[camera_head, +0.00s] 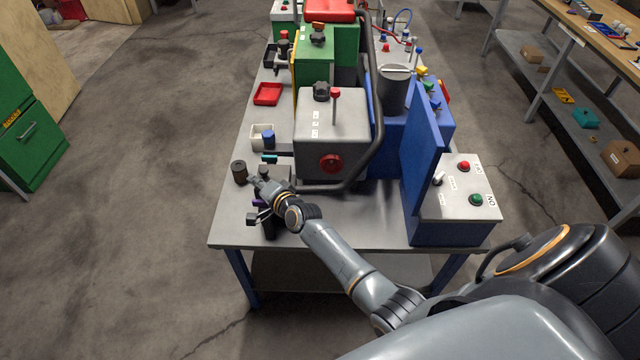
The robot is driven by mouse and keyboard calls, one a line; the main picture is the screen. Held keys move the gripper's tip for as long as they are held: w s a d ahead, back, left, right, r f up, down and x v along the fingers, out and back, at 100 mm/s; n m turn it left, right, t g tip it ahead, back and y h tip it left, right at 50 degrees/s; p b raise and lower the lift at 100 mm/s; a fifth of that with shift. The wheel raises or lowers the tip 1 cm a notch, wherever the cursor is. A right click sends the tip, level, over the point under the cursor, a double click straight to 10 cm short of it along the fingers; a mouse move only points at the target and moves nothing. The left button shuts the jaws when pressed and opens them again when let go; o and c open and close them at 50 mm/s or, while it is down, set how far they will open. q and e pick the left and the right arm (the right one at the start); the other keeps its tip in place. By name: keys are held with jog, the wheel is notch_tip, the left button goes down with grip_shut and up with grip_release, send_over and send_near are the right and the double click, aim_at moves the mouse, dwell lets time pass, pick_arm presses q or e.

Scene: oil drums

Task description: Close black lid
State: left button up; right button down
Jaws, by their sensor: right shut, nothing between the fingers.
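My right gripper (257,184) is low over the near left part of the metal workbench (330,235), its fingers shut with nothing between them. A small dark brown cylinder (239,173) stands just left of the fingertips; I cannot tell if they touch. Dark parts (268,222) stand just below the gripper in the picture, partly hidden by the wrist. I cannot clearly make out a black lid; it may be among these dark parts. My left gripper is not in view.
Right of the gripper stands a grey box (318,140) with a red knob, then a blue control box (445,232) with buttons. A white container (261,136) and red tray (268,94) lie behind. The bench's left edge is close to the gripper.

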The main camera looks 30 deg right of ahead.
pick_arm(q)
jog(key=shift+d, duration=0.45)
pick_arm(e)
jog(key=shift+d, duration=0.1)
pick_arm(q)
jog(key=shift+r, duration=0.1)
